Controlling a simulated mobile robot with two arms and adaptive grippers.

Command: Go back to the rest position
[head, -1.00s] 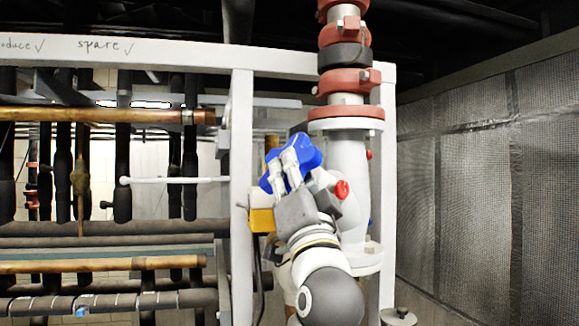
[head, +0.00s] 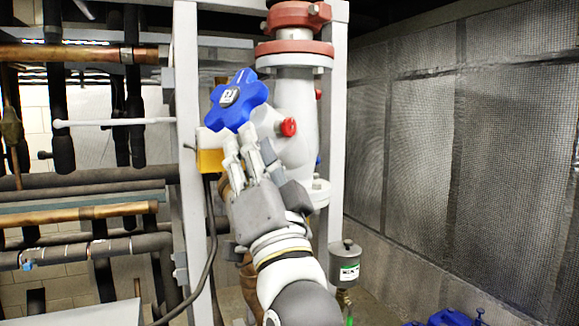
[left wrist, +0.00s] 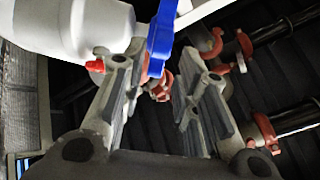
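My left gripper (head: 239,150) is just below the blue handwheel (head: 238,98) of the valve on the grey pipe. The head view shows its two fingers pointing up towards the wheel. In the left wrist view the fingers of the left gripper (left wrist: 158,80) stand apart with a gap between them and nothing held. The blue handwheel (left wrist: 161,38) shows beyond the fingertips there, partly cut off by the top edge. My right gripper is in neither view.
The grey valve pipe (head: 296,110) with a red knob (head: 288,127) stands close to the left gripper. A yellow box (head: 209,160) and a white frame post (head: 187,110) are to its left.

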